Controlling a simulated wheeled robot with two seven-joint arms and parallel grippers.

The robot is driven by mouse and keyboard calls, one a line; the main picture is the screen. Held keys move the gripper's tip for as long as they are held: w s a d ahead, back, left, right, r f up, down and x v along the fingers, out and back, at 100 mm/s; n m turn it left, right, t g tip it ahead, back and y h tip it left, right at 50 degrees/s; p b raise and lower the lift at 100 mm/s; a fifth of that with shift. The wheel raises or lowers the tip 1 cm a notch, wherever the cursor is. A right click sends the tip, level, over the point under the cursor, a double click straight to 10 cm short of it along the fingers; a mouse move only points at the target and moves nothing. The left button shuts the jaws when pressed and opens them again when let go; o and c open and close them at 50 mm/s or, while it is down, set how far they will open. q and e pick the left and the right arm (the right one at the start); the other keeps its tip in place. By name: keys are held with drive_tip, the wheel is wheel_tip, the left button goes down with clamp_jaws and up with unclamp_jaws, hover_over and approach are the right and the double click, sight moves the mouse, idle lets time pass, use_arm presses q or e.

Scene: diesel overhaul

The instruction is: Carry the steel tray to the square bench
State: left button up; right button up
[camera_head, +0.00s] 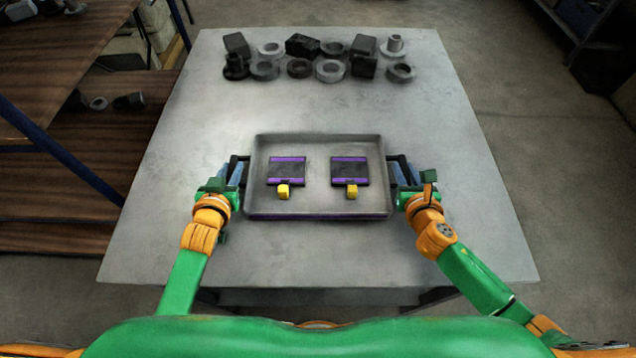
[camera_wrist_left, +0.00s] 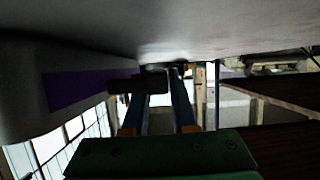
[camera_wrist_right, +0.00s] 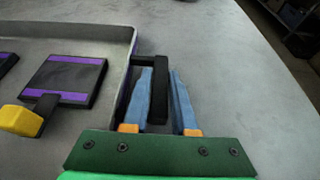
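The steel tray (camera_head: 318,208) is a shallow grey rectangle, level, at the middle of a grey metal table. I cannot tell whether it touches the tabletop. Two dark pads with purple bands, the left pad (camera_head: 287,170) and the right pad (camera_head: 350,170), lie in it, each with a yellow block at its front edge. My left gripper (camera_head: 240,172) is at the tray's left handle (camera_wrist_left: 138,86), its fingers closed around the bar. My right gripper (camera_head: 396,172) is closed around the black right handle (camera_wrist_right: 158,92). The left wrist view is dark and partly hides the grip.
Several dark blocks and grey rings (camera_head: 318,60) stand along the table's far edge. The metal table (camera_head: 440,130) is bare between them and the tray. A brown wooden shelf unit (camera_head: 60,130) with blue posts stands at the left. Concrete floor is open at the right.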

use_arm(q)
drive_tip(key=o, duration=0.3)
drive_tip(key=shift+s+r, duration=0.15)
use_arm(e)
drive_tip(key=o, duration=0.3)
drive_tip(key=shift+s+r, duration=0.15)
drive_tip(key=shift+r, duration=0.1)
drive_tip(key=shift+f, duration=0.1)
use_arm(q)
drive_tip(key=v, duration=1.2)
use_arm(e)
drive_tip(key=shift+s, duration=0.1)
drive_tip(key=v, duration=1.1)
drive_tip(key=shift+s, duration=0.15)
drive_tip(key=shift+s+r, duration=0.2)
drive_tip(key=shift+s, duration=0.1)
